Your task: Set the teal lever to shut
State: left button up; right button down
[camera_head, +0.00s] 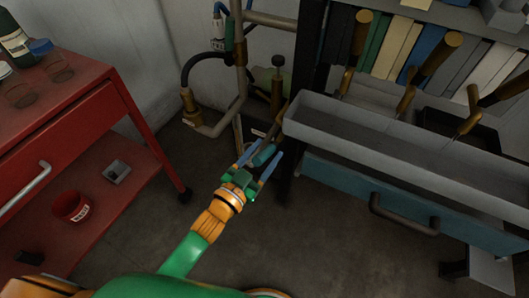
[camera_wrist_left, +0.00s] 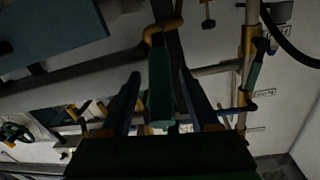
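A teal lever grip (camera_head: 264,155) shows between the fingers of my left gripper (camera_head: 259,159), close to the left end of the grey tray. In the left wrist view the lever grip (camera_wrist_left: 160,85) is a cylinder pointing toward the camera, with a brass-coloured bent piece at its far end. My left gripper (camera_wrist_left: 160,100) is open, one finger on each side of the grip, with a visible gap on both sides. Part of the lever's mount is hidden behind the gripper and tray in the head view. My right gripper is not in view.
A grey tray (camera_head: 390,138) above a teal drawer (camera_head: 345,181) stands at the right. Brass-fitted pipes (camera_head: 240,85) run along the wall behind. A red cart (camera_head: 85,110) with bottles stands at the left. The floor between is clear.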

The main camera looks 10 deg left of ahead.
pick_arm(q)
grip_shut()
dwell(1.3)
